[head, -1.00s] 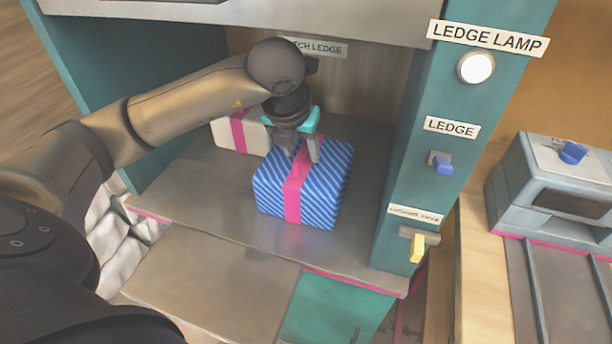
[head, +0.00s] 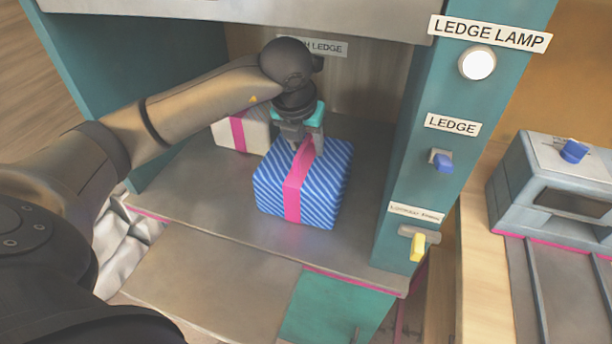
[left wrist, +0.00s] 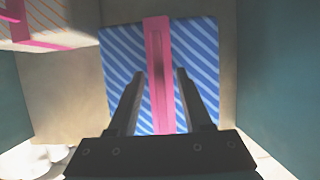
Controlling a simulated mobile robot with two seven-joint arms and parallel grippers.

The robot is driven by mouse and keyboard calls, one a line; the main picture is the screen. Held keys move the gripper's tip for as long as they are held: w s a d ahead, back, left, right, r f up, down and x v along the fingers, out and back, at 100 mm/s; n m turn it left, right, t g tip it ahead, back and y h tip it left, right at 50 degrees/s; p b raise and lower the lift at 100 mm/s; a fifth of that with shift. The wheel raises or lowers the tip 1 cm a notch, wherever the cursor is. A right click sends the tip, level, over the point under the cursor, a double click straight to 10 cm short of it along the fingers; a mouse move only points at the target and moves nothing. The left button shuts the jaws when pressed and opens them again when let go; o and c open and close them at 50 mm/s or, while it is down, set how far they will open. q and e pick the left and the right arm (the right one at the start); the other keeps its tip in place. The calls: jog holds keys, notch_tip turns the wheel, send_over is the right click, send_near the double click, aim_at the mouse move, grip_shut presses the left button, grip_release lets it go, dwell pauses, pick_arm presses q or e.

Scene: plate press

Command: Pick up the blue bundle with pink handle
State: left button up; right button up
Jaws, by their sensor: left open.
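The blue bundle (head: 327,190) is a box-shaped parcel with diagonal white stripes and a pink band. It sits on the grey ledge inside the teal cabinet. Its pink handle (head: 302,160) runs along the top, and the handle also shows in the left wrist view (left wrist: 158,70). My left gripper (head: 307,148) points down at the top of the bundle. In the left wrist view its fingers (left wrist: 155,75) are apart, one on each side of the pink band. I cannot tell whether they touch the handle. My right gripper is not in view.
A white bundle with a pink band (head: 240,133) stands just behind and left of the blue one. The teal post (head: 455,110) on the right carries a lamp (head: 477,63), a blue switch (head: 442,161) and a yellow switch (head: 418,247). The front ledge (head: 215,270) is bare.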

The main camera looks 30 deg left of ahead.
pick_arm(q)
jog(key=shift+f, duration=0.15)
jog(key=shift+c, duration=0.2)
grip_shut()
dwell(0.3)
dwell(1.0)
jog(key=shift+w, duration=0.1)
